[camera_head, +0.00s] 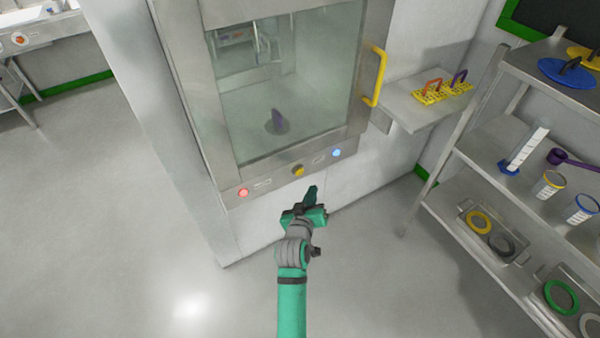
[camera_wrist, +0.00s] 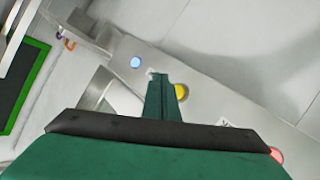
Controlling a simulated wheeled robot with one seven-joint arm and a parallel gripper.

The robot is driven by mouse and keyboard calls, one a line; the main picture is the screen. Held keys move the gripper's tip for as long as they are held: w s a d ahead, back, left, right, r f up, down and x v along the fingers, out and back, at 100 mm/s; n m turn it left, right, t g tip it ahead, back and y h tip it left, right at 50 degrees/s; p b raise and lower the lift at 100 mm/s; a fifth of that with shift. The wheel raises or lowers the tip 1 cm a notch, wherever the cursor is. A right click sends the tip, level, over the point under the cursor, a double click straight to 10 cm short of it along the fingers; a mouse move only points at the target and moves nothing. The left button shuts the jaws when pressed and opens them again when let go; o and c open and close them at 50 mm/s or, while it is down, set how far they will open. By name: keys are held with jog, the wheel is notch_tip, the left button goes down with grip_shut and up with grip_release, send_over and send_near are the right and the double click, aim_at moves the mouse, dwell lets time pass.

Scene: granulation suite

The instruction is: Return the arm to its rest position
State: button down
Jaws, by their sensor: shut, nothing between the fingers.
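My gripper (camera_head: 312,194) is shut and empty, at the end of my green arm, which reaches up from the bottom middle of the head view. It is in front of the cabinet's lower front panel, just below the button row. The wrist view shows its fingers (camera_wrist: 162,78) together, pointing toward the panel between the blue button (camera_wrist: 135,62) and the yellow button (camera_wrist: 181,91). Whether the fingertips touch the panel cannot be told. The glass-doored cabinet (camera_head: 227,165) is closed, with a yellow handle (camera_head: 382,77) on its right. A dark-handled disc (camera_head: 277,127) stands behind the glass.
A red-lit button (camera_head: 243,193) is at the panel's left. A wall shelf (camera_head: 395,106) bears a yellow rack (camera_head: 440,94). A metal shelving unit (camera_head: 490,188) with cups, rings and trays stands at the right. The floor (camera_head: 120,200) at the left is clear.

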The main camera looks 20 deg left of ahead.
jog(key=s+d+f+m, duration=0.1)
jog(key=s+d+f, duration=0.1)
jog(key=s+d, duration=0.35)
jog(key=s+d+f+m, duration=0.1)
jog(key=s+d+f, duration=0.15)
jog(key=s, duration=0.65)
jog(key=s+d+f+m, duration=0.1)
jog(key=s+d+f, duration=0.2)
jog(key=s, duration=0.4)
jog(key=s+d+r+m+h, duration=0.1)
jog(key=s+d+r, duration=0.3)
jog(key=s, duration=0.6)
jog(key=s+d+r+m+t+h, duration=0.1)
jog(key=s+d+r+m, duration=0.2)
jog(key=s+r, duration=0.3)
jog(key=f+v, duration=0.1)
jog(key=v, duration=0.4)
jog(key=shift+s+d, duration=0.3)
jog(key=shift+r, duration=0.1)
